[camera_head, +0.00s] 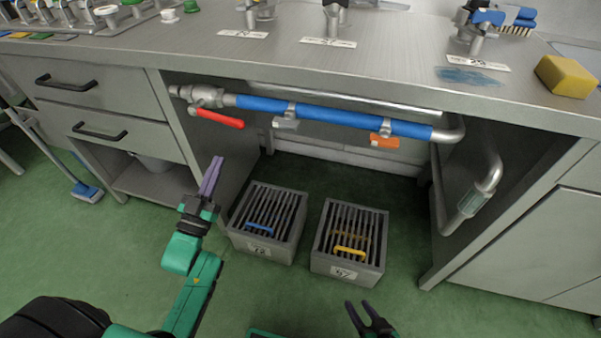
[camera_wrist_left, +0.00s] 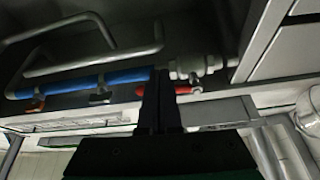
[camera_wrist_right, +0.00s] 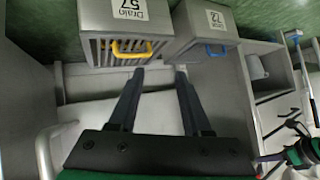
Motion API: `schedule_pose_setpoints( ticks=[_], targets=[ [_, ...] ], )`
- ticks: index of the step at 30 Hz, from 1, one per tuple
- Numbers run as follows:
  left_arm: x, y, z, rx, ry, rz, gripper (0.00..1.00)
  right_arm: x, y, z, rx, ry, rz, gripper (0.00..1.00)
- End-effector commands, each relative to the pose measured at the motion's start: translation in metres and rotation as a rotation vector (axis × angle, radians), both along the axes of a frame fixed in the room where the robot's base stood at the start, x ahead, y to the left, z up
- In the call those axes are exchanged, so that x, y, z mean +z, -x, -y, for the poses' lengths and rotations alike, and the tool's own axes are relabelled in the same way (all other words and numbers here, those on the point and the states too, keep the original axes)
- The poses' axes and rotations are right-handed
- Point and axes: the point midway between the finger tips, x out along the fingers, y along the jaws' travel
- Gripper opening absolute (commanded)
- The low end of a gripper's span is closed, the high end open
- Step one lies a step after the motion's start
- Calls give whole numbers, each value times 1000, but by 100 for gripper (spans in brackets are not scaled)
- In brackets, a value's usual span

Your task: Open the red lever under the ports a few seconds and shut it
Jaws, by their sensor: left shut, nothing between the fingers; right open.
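The red lever (camera_head: 218,118) hangs on a metal valve (camera_head: 206,97) at the left end of a pipe under the counter. It points right, roughly along the pipe and sloping slightly down. My left gripper (camera_head: 214,167) is shut and empty, below the lever and apart from it in the head view. In the left wrist view its fingers (camera_wrist_left: 160,78) cover part of the red lever (camera_wrist_left: 184,90). My right gripper (camera_head: 362,314) is open and empty, low in front of the drain boxes; its fingers also show in the right wrist view (camera_wrist_right: 160,78).
The pipe's blue sleeve (camera_head: 320,115) carries a grey handle (camera_head: 285,123) and an orange handle (camera_head: 384,141). Two slatted drain boxes, one with a blue handle (camera_head: 262,229), one with a yellow handle (camera_head: 350,251), stand on the floor. Drawers (camera_head: 95,90) flank the left.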

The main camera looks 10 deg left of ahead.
Motion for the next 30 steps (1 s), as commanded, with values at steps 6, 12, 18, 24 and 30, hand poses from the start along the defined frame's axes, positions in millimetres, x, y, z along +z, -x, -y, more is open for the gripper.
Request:
schedule_pose_setpoints(
  ticks=[6, 12, 18, 24, 30],
  targets=[
    [45, 48, 9, -58, -61, 387, 0, -5, -16, -29, -3, -140, 128, 49],
    [73, 47, 12, -67, -68, 430, 0, 9, -18, -31, -4, -155, 142, 49],
    [103, 21, 18, -68, -67, 432, 0, 7, -18, -31, -5, -155, 144, 49],
    [135, -9, 25, -67, -67, 428, 0, 5, -19, -31, -6, -157, 146, 49],
    [107, -27, 21, -66, -67, 422, 0, -17, -18, -32, -18, -171, 160, 49]
  ],
)
